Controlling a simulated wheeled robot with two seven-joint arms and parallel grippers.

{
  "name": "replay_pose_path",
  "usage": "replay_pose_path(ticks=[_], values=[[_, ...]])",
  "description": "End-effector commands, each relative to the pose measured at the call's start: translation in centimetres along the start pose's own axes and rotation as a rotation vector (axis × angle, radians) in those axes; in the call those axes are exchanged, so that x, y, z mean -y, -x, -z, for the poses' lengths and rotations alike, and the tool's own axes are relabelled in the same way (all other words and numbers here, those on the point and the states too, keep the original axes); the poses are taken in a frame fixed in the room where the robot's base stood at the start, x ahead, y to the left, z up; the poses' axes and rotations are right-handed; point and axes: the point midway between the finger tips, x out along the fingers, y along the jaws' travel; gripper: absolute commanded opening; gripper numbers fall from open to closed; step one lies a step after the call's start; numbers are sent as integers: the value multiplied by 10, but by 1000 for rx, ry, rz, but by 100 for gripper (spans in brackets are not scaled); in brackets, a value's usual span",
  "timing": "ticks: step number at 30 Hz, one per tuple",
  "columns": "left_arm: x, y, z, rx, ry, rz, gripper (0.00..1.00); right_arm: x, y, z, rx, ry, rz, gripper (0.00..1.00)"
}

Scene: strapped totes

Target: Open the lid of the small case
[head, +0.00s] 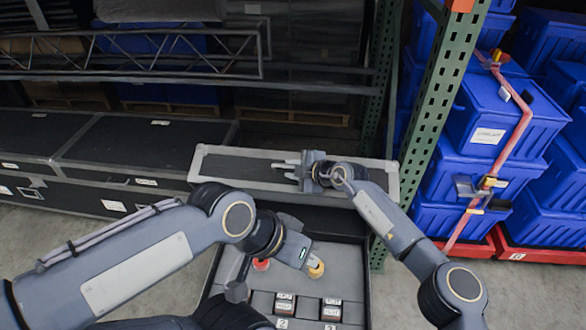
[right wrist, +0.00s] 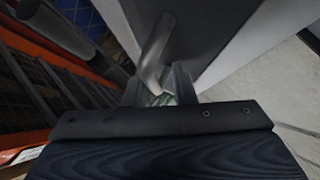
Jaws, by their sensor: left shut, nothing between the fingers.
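The small case shows in the lower middle of the head view. A long dark panel with a pale grey frame (head: 240,153), apparently its lid, stands across the back. In front of it is a grey tray-like interior (head: 340,258) with dark side walls, so the case appears open. My left gripper (head: 312,262) is shut above the interior, close to a yellow round part (head: 316,270).
A red round part (head: 261,264) and labelled blocks (head: 331,310) sit in the interior. Large black cases (head: 130,142) stand at left. A green rack post (head: 432,125) rises at right, before strapped blue totes (head: 485,125). Pale floor (head: 535,290) is open at lower right.

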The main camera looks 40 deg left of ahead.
Motion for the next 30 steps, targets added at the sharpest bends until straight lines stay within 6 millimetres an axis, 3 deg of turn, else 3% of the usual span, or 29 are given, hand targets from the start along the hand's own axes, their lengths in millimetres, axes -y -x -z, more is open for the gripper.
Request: replay_pose_path(ticks=[16, 30], values=[[0, -1, -1, 0, 0, 0, 0, -1, 5, 1, -2, 2, -1, 32], [6, -13, -6, 0, 0, 0, 0, -1, 70, -1, 0, 2, -4, 32]])
